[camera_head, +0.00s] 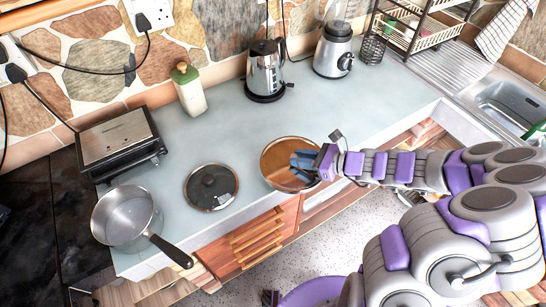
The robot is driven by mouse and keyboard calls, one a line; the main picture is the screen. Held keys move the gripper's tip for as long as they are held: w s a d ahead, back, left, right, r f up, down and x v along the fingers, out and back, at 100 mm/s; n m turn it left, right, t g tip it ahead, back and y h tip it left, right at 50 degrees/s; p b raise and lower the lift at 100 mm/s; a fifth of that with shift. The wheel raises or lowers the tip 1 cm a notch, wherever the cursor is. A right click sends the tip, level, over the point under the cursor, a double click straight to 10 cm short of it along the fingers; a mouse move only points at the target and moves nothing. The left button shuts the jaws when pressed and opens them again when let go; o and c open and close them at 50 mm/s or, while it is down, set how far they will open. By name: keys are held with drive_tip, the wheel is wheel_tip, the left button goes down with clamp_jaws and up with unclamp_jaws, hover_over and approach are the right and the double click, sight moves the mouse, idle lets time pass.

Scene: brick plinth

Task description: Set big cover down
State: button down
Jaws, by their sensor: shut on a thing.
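The big cover (275,158) is a round, brownish see-through lid with a thin rim, near the counter's front edge. My gripper (303,165) reaches in from the right and is shut on it. The fingers hide the cover's right-middle part and its knob. I cannot tell whether the cover touches the counter (225,130) or hangs just above it. A smaller dark glass lid (210,190) with a black knob lies on the counter to the left, apart from the big cover.
A steel saucepan (122,214) stands at the front left, its handle jutting past the counter edge. Bare counter lies behind the cover.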

sight(282, 181)
drive_tip(key=s+a+f+n+g, duration=0.1)
drive_tip(key=s, duration=0.1)
drive_tip(key=s+a+f+g, duration=0.1)
drive_tip(key=s+a, duration=0.1)
drive_tip(key=s+a+f+n, duration=0.1)
drive_tip(key=s+a, duration=0.1)
drive_tip(key=shift+s+a+n+g+y, duration=0.1)
drive_tip(key=shift+a+n+g+y, duration=0.05)
drive_tip(key=shift+n+g+y, duration=0.2)
drive_tip(key=w, duration=0.3)
drive_tip(key=w+b, duration=0.1)
drive_tip(key=w, duration=0.3)
drive_tip(key=w+f+b, duration=0.1)
drive_tip(key=w, duration=0.3)
drive_tip(key=shift+a, duration=0.25)
drive_tip(key=w, duration=0.1)
drive_tip(key=w+a, duration=0.1)
drive_tip(key=w+a+b, duration=0.1)
drive_tip(key=shift+w+f, duration=0.25)
drive_tip(key=shift+w, duration=0.45)
drive_tip(key=f+b, duration=0.1)
drive_tip(key=d+f, duration=0.1)
drive_tip(key=f, duration=0.1)
drive_tip(key=shift+f+b, duration=0.2)
drive_tip(key=shift+b, duration=0.15)
drive_tip(key=shift+a, duration=0.3)
drive_tip(key=c, duration=1)
unclamp_jaws()
drive_tip(key=shift+a, duration=0.1)
drive_tip(key=shift+o, duration=0.3)
